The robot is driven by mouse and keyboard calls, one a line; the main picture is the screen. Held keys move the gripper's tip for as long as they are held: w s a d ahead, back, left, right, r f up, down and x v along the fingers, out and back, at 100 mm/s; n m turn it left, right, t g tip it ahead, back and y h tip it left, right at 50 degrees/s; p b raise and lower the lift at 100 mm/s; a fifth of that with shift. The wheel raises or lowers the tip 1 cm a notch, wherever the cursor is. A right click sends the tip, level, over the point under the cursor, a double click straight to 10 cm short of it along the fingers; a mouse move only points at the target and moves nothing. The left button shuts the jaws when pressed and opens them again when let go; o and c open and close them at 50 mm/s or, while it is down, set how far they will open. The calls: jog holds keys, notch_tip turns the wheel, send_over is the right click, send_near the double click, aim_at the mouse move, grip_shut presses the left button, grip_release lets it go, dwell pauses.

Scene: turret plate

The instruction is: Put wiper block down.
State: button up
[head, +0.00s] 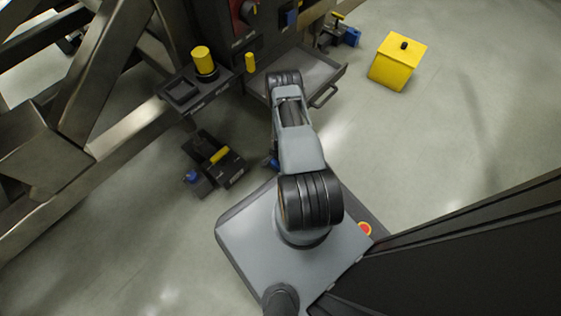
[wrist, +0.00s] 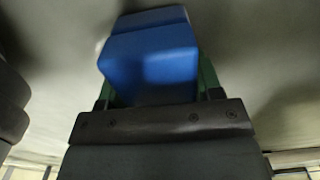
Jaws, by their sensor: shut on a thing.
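The wiper block, which I take to be the blue block (wrist: 152,62), fills the upper middle of the wrist view. Its upper end is darker. My gripper (wrist: 156,88) is shut on it, with greenish fingers along both sides of the block. A pale, blurred surface lies beyond it, and I cannot tell how far off that is. In the head view my arm hides most of the gripper. A small blue patch shows beside the arm there, and I cannot tell for sure that it is the block.
A grey open drawer or tray (head: 312,78) is behind the arm. A dark shelf (head: 205,100) bears a yellow cylinder (head: 204,60). Dark units with a yellow bar (head: 220,155) stand on the floor at left. A yellow box (head: 397,62) stands at back right, with clear floor (head: 440,130) near it.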

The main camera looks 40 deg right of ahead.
jog(key=o, duration=1)
jog(key=shift+o, duration=0.2)
notch_tip(320, 180, up, 12)
jog(key=p, duration=0.5)
jog(key=shift+r+p, duration=0.1)
jog(key=shift+p, duration=0.25)
